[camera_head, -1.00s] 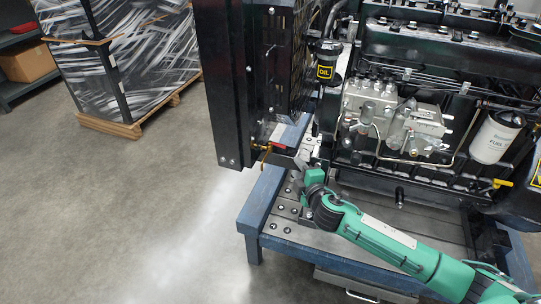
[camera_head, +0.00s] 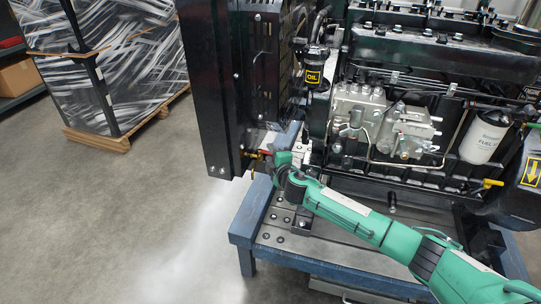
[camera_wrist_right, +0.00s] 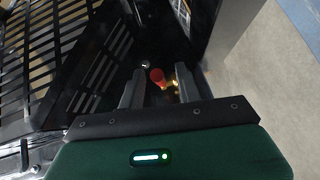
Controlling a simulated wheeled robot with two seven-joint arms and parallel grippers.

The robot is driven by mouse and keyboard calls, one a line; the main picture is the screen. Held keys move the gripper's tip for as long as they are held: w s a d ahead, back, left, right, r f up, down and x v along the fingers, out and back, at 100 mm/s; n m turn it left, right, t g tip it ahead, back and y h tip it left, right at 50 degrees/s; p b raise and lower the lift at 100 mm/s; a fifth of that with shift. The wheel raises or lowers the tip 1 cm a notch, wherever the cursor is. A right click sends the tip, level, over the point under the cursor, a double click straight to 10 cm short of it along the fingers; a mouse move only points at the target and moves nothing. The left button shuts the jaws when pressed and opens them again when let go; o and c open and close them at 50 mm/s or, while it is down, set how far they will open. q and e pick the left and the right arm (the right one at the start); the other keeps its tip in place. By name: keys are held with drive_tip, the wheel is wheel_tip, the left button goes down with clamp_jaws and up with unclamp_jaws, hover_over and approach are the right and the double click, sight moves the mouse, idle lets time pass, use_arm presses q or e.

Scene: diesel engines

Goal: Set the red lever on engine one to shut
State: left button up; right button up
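The red lever (camera_head: 263,153) sits on a brass valve (camera_head: 250,155) low on the black radiator frame of the engine (camera_head: 400,100). In the head view only a small part of it shows beside my right gripper (camera_head: 272,164). In the right wrist view the red lever (camera_wrist_right: 157,75) stands between the two fingers of my right gripper (camera_wrist_right: 158,90), end toward the camera. The fingers are apart, with a gap on each side of the lever. Brass (camera_wrist_right: 178,88) shows near the right finger. My left gripper is in neither view.
The engine stands on a blue-edged stand (camera_head: 250,215). The black radiator frame (camera_head: 207,90) rises close beside my right gripper. A wrapped pallet load (camera_head: 115,70) stands at the back left. The floor between is clear, with a pale hazy streak.

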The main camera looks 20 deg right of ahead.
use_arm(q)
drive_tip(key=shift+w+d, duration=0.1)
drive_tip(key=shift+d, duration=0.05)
use_arm(e)
drive_tip(key=shift+w, duration=0.5)
clamp_jaws()
